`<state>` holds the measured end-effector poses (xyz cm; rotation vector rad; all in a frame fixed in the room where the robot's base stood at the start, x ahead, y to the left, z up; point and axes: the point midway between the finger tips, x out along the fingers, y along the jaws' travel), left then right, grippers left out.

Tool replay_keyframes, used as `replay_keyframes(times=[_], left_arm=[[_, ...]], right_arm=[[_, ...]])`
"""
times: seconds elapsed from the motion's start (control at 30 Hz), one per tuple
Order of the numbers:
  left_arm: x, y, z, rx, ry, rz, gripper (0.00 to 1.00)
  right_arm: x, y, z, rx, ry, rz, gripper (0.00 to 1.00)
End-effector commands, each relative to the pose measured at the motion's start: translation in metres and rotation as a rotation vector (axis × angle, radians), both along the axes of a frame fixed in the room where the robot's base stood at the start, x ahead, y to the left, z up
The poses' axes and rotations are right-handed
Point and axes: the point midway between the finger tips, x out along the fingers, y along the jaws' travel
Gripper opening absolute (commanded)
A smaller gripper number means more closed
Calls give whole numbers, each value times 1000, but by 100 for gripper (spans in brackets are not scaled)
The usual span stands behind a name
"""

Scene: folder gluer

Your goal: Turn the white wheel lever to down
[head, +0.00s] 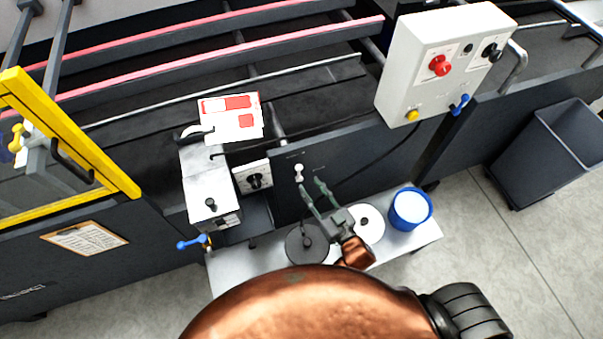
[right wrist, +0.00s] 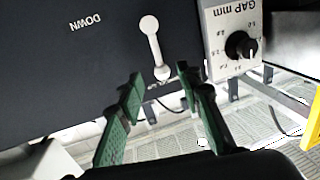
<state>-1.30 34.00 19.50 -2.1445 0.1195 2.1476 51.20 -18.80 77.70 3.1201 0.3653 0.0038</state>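The white wheel lever (head: 299,173) is a short white bar with rounded ends on the dark front panel of the machine. My right gripper (head: 311,190) is just below and right of the lever in the head view. My left gripper is in neither view.
A GAP mm dial (right wrist: 240,45) is close beside the lever; its box (head: 253,178) shows left of it in the head view. Below stands a low table (head: 402,248) with a dark disc (head: 307,245), a white disc (head: 368,224) and a blue tub (head: 410,209).

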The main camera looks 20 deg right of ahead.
Motion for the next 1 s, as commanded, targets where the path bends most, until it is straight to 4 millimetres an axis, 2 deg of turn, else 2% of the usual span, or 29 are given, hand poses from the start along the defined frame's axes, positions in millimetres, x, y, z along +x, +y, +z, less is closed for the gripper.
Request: replay_keyframes(times=[0.2, 0.4, 0.57, 0.8, 1.0], left_arm=[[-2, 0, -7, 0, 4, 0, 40], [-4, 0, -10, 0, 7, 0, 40], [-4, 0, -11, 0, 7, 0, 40], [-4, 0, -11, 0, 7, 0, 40], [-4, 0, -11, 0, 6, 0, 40]], right_arm=[[35, 8, -1, 0, -2, 0, 33], [59, 13, -1, 1, 0, -1, 33], [66, 15, 0, 1, 2, -2, 33], [66, 15, 0, 1, 2, -3, 33], [66, 15, 0, 1, 2, -3, 19]])
